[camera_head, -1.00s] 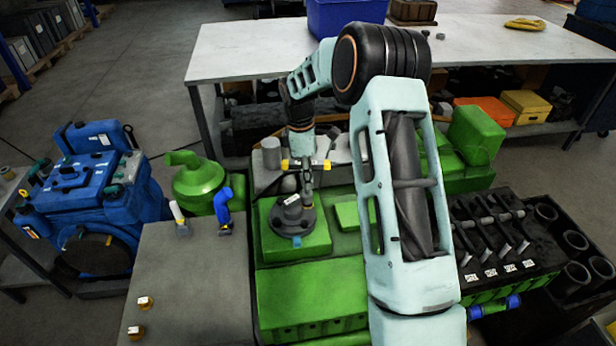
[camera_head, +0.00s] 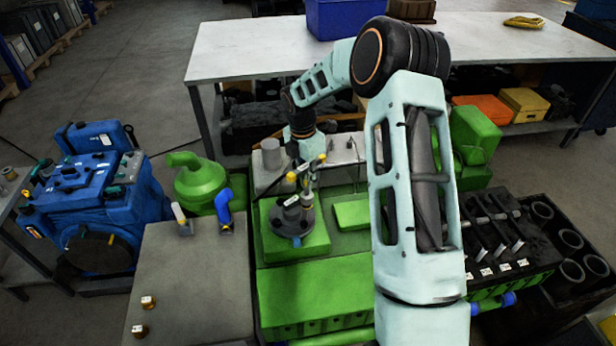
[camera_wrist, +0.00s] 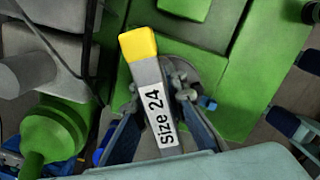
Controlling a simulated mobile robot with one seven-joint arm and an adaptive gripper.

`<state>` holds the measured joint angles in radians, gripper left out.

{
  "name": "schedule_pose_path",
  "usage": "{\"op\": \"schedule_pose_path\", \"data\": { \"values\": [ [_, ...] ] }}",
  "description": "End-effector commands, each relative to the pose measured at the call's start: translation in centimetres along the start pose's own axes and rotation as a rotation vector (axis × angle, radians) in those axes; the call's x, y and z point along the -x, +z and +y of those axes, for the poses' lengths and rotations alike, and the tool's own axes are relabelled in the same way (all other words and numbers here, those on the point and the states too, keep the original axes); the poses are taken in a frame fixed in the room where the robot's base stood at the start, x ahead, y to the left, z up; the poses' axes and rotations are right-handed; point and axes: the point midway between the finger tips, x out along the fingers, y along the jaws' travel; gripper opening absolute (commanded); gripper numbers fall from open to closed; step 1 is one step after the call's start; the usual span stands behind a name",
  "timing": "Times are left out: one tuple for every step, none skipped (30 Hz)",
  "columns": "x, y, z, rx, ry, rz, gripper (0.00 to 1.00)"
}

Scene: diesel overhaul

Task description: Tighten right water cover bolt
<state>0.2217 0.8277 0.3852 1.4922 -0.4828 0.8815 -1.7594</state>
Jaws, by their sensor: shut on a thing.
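My gripper (camera_head: 306,158) is shut on a grey wrench with yellow ends (camera_head: 291,177), above the right side of the round grey water cover (camera_head: 285,222). In the wrist view, the wrench (camera_wrist: 148,75) carries a "Size 24" label and stands between my two dark fingers. The cover (camera_wrist: 212,72) is partly hidden behind it there. The cover sits on a green block (camera_head: 283,249). A slim upright piece (camera_head: 308,200) shows below my gripper at the cover's right edge. I cannot tell whether the wrench touches the bolt; the bolt head is not clear.
A grey cylinder (camera_head: 271,155) stands behind the cover. A flat grey bench (camera_head: 190,285) with a blue-handled tool (camera_head: 224,209) is at the left. Black parts with levers (camera_head: 490,232) lie at the right. A white table (camera_head: 250,50) is behind.

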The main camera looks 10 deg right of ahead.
Motion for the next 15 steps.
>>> {"op": "schedule_pose_path", "data": {
  "values": [
    [0.09, 0.02, 0.03, 0.011, 0.002, 0.0, 0.0],
    [0.07, 0.02, 0.04, 0.015, 0.003, 0.0, 0.0],
    [0.05, 0.01, 0.05, 0.018, 0.003, -0.001, 0.0],
    [0.04, 0.01, 0.05, 0.018, 0.003, -0.001, 0.0],
    [0.03, 0.01, 0.06, 0.018, 0.003, -0.001, 0.0],
    [0.03, 0.01, 0.06, 0.017, 0.003, -0.001, 0.0],
    [0.03, 0.01, 0.06, 0.017, 0.003, -0.001, 0.0],
    [0.03, 0.0, 0.06, 0.017, 0.003, -0.001, 0.0],
    [0.02, 0.0, 0.06, 0.017, 0.003, -0.001, 0.0],
    [0.0, 0.0, 0.06, 0.016, 0.003, -0.001, 0.0],
    [-0.05, 0.0, 0.06, 0.016, 0.003, -0.001, 0.0],
    [-0.14, -0.01, 0.06, 0.016, 0.003, -0.001, 0.0],
    [-0.25, -0.03, 0.06, 0.016, 0.002, -0.001, 0.0],
    [-0.38, -0.04, 0.06, 0.016, 0.002, -0.001, 0.0],
    [-0.58, -0.06, 0.06, 0.016, 0.002, -0.001, 0.0]
  ]
}}
